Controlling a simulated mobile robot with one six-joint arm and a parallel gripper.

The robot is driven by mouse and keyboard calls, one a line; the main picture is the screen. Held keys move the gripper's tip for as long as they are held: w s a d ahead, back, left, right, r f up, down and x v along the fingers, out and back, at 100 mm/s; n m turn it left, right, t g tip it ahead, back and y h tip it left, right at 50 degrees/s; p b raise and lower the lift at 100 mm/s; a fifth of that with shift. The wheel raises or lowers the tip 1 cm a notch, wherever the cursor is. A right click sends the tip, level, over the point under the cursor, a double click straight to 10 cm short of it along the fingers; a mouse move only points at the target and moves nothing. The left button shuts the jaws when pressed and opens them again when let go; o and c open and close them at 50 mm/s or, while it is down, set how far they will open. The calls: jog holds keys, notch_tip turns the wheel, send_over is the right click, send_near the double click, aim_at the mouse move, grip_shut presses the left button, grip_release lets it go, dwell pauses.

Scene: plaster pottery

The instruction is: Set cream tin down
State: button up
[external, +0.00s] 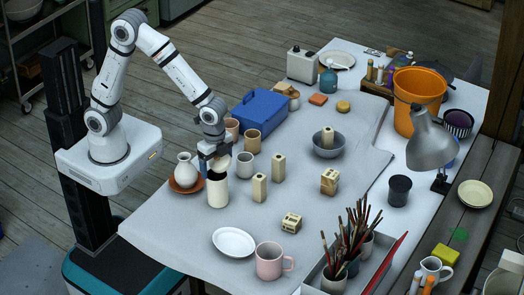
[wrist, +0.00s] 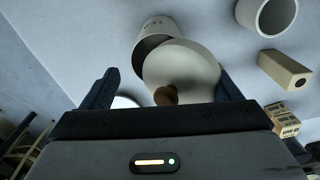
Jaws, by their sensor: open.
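The cream tin (external: 217,192) stands upright on the grey cloth, below my gripper (external: 213,167). It also shows in the wrist view (wrist: 152,30), past the fingertips, with dark lettering on its side and part of its dark mouth showing. A round cream lid (wrist: 182,65) with a brown knob appears between my fingers and overlaps the tin's mouth; I cannot tell whether it touches the tin. In the wrist view my gripper (wrist: 168,82) has its fingers wide apart, one on each side of the lid. The right finger appears close to the lid's edge.
A white vase (external: 186,170) in a terracotta saucer (external: 184,187) stands close to the tin's left. A grey mug (external: 245,165) and cream blocks (external: 259,188) stand at its right. A white plate (external: 234,242) lies in front. Clear cloth lies between the tin and plate.

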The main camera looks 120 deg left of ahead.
notch_tip(320, 180, up, 6)
jog(key=shift+r, duration=0.15)
dwell(0.6)
jog(key=w+d+r+n+t, duration=0.25)
jog(key=r+n+t, duration=0.25)
jog(key=r, duration=0.7)
jog(key=s+d+f+m+g, duration=0.1)
jog(key=s+d+f, duration=0.1)
jog(key=s, duration=0.8)
jog(key=s+d+f+m+g, duration=0.1)
jog(key=s+d+f, duration=0.2)
jog(key=s, duration=0.8)
jog(key=shift+d, duration=0.25)
jog(key=shift+f, duration=0.1)
